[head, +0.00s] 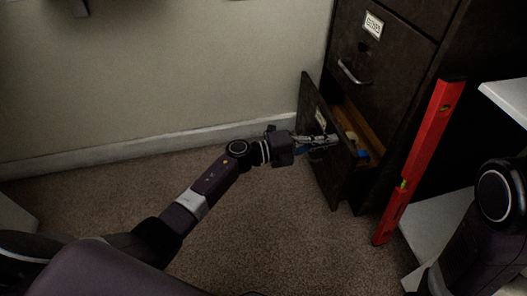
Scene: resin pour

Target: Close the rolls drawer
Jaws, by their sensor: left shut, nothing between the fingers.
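The rolls drawer (324,166) is the low drawer of the dark cabinet. It stands open, its front panel apart from the cabinet body, with a few small things inside, one of them blue (363,154). Its label is partly visible but too small to read. My left gripper (333,141) is shut and empty at the drawer's front panel, overlapping it in the picture; I cannot tell if it touches. My right gripper is out of view; only part of my right arm shows at the lower right.
The drawer above, labelled GLOVES (373,25), is shut and has a metal handle (351,73). A red spirit level (421,158) stands tilted just right of the open drawer. White shelving (508,99) is at the right edge. The carpet (265,225) left of the drawer is clear.

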